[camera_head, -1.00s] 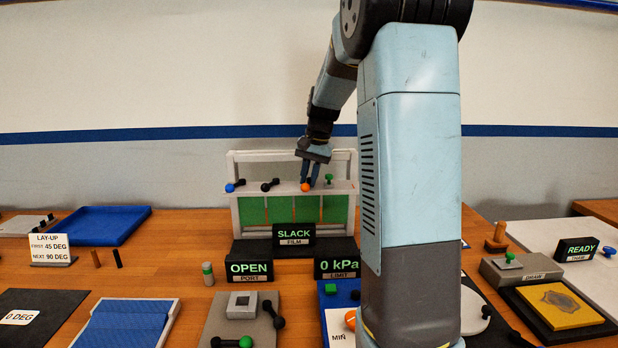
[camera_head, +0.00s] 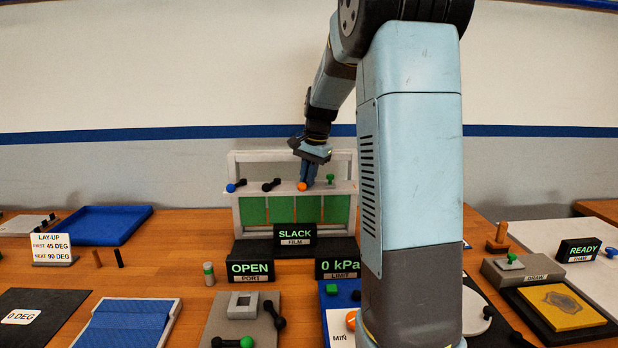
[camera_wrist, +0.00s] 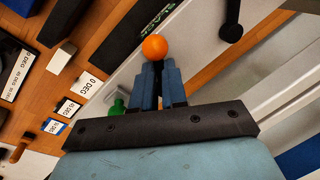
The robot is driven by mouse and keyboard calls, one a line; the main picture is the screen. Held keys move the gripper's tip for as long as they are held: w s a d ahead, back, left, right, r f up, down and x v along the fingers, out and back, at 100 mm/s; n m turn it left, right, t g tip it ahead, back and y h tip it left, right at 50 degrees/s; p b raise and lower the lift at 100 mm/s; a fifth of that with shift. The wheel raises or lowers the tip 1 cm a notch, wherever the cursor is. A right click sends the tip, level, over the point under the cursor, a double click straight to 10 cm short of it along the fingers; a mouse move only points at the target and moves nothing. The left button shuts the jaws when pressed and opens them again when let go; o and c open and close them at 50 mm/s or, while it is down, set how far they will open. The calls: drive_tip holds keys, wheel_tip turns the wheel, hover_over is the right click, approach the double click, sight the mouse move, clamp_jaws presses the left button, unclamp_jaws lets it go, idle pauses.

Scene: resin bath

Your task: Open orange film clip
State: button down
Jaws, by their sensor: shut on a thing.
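The orange film clip's round knob (camera_head: 302,186) is at the front of the white film frame's upper rail, right of the middle. In the wrist view the orange knob (camera_wrist: 154,47) sits right at the fingertips. My gripper (camera_head: 307,178) reaches down to it from above, fingers close together. In the wrist view my gripper's blue fingers (camera_wrist: 159,74) are shut on the clip; the clip's lever is mostly hidden between them. The white frame (camera_head: 237,207) holds green film panels (camera_head: 253,210).
On the same rail are a blue-knobbed clip (camera_head: 231,188), a black clip (camera_head: 270,185) and a green knob (camera_head: 330,178) close right of my fingers. SLACK (camera_head: 295,231), OPEN and 0 kPa signs stand in front. Space above the rail is free.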

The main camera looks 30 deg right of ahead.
sight(315, 189)
drive_tip(key=shift+s+a+f, duration=0.1)
drive_tip(key=shift+a+f, duration=0.1)
drive_tip(key=shift+a, duration=0.15)
drive_tip(key=c, duration=1.2)
unclamp_jaws()
drive_tip(key=shift+r, duration=0.1)
drive_tip(key=shift+o, duration=0.2)
drive_tip(key=shift+d, duration=0.15)
drive_tip(key=shift+r, duration=0.1)
drive_tip(key=shift+r, duration=0.25)
wheel_tip(315, 189, up, 13)
drive_tip(key=s+d, duration=0.1)
drive_tip(key=s, duration=0.1)
drive_tip(key=shift+d, duration=0.3)
drive_tip(key=shift+f, duration=0.1)
